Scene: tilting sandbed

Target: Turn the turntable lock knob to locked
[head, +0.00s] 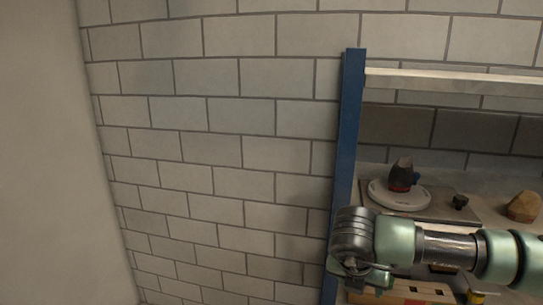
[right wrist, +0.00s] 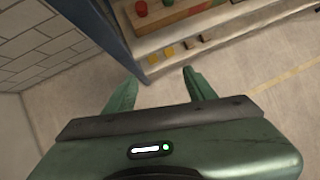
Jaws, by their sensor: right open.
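The turntable is a white round disc (head: 386,199) on a grey base plate on the worktop at the right of the head view. A small black knob (head: 460,202) stands on the plate, right of the disc; I take it for the lock knob, and its setting is too small to read. My right arm crosses in front, below the turntable. My right gripper (right wrist: 160,87) is open and empty in the right wrist view, with its green fingers spread above the floor beside the shelf unit. The turntable and knob do not show there. My left gripper is not in view.
A dark object with a red band (head: 402,175) stands on the disc. A brown rock-like lump (head: 523,206) lies to the right. A blue upright post (head: 349,130) edges the unit. Lower shelves (right wrist: 185,38) hold several coloured pieces. A brick wall is at left.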

